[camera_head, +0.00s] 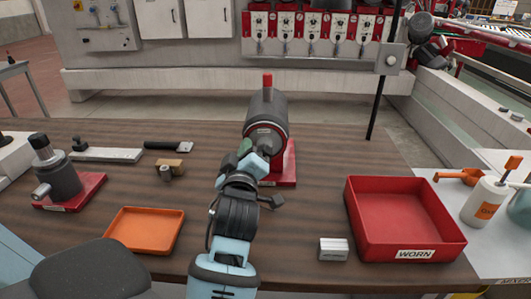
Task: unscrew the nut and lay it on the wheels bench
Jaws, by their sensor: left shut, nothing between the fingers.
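A grey cylindrical spindle head (267,112) with a red knob on top stands on a red base (286,172) at the middle of the brown wooden bench (315,190). My left gripper (248,160) is in front of the spindle's near face, at its lower left. It is shut with nothing held. A small green part shows beside its fingers; I cannot tell what it is. I cannot pick out the nut; the gripper covers part of the spindle's near end. I cannot tell whether this bench is the wheels bench. My right gripper is not in view.
A red tray (368,230) labelled WORN stands at right, a small pale block (334,249) left of it. An orange tray (145,252) lies at left, near a grey fixture on a red base (70,200). Bare wood lies right of the spindle.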

